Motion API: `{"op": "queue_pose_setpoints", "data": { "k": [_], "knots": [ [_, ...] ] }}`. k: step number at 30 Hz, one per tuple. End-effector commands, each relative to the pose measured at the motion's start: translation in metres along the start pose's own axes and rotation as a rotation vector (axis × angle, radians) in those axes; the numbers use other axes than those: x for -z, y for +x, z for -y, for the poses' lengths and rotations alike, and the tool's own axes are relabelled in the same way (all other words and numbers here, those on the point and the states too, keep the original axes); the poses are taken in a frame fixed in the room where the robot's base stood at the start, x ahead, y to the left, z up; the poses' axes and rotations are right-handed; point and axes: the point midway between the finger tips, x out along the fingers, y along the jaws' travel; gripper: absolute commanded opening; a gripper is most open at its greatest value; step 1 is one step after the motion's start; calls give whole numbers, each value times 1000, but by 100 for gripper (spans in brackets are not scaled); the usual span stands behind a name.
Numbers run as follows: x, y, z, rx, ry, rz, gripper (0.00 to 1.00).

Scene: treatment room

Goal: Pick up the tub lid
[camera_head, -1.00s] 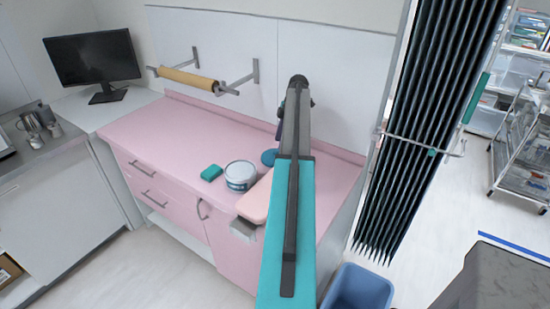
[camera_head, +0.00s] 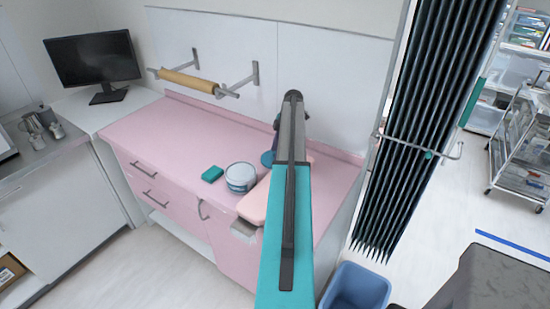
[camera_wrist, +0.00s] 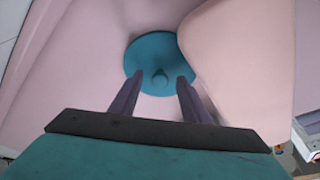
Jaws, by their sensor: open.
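The tub lid (camera_wrist: 152,56) is a round teal disc with a small knob, lying on the pink counter top. In the wrist view it sits just beyond and between the fingertips of my gripper (camera_wrist: 158,78), which is open and empty. The lid's right edge is beside or partly under a pale pink padded piece (camera_wrist: 238,55). In the head view only a part of the lid (camera_head: 267,158) shows, left of my arm, which hides the rest. The white tub (camera_head: 240,178) stands on the counter to the left of the lid. My gripper's fingers are hidden in the head view.
A small teal block (camera_head: 212,174) lies left of the tub. The pink padded piece also shows near the counter's front edge (camera_head: 253,204). A roll holder (camera_head: 190,80) is on the wall behind. A dark pleated curtain (camera_head: 430,120) hangs right; a blue bin (camera_head: 358,288) stands below.

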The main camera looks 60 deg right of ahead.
Motion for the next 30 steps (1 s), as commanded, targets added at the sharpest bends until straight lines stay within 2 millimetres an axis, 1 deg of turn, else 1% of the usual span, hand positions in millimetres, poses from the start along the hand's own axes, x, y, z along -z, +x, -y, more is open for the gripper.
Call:
{"op": "queue_pose_setpoints", "data": {
  "k": [18,20,21,26,30],
  "knots": [
    [1,3,0,0,-1,0,43],
    [1,3,0,0,-1,0,34],
    [1,3,0,0,-1,0,28],
    [1,3,0,1,-1,0,0],
    [1,3,0,0,-2,0,0]
  ]
}}
